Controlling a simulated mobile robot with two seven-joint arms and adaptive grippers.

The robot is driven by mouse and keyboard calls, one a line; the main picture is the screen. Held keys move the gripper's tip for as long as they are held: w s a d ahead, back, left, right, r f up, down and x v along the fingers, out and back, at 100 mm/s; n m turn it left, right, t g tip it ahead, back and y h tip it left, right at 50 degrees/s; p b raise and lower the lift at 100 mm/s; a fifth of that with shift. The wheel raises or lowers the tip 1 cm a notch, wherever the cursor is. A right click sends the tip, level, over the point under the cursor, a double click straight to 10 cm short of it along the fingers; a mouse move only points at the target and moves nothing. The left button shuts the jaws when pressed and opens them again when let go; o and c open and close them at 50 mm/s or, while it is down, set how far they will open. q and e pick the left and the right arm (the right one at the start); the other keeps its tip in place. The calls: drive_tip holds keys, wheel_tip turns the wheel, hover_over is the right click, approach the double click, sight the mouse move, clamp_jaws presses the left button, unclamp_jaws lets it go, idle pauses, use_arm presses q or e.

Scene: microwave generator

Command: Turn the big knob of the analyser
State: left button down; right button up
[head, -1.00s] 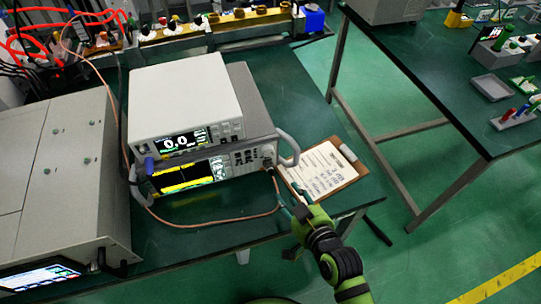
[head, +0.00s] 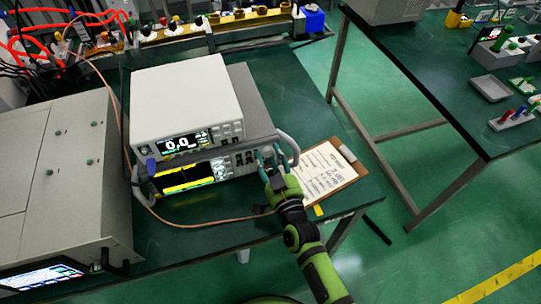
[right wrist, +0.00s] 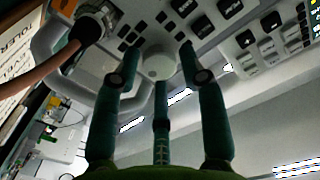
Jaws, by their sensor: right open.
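The analyser (head: 235,162) is the lower instrument on the green bench, with a lit yellow and black display, under a white-topped unit. My right gripper (head: 269,156) is at the right end of its front panel and hides that part in the head view. In the right wrist view, the pale round big knob (right wrist: 158,67) lies between the spread teal fingers of my right gripper (right wrist: 160,60). The gripper is open around the knob. I cannot tell whether any finger touches it. My left gripper is not in view.
A dark cable plug (right wrist: 88,30) sits in the panel close beside the fingers. A grey handle (head: 289,146) stands out at the analyser's right corner. A clipboard (head: 345,178) lies to the right. A copper-coloured cable (head: 190,224) loops in front.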

drive_tip(key=shift+w, duration=0.1)
clamp_jaws()
drive_tip(key=m, duration=0.4)
drive_tip(key=shift+r, duration=0.1)
unclamp_jaws()
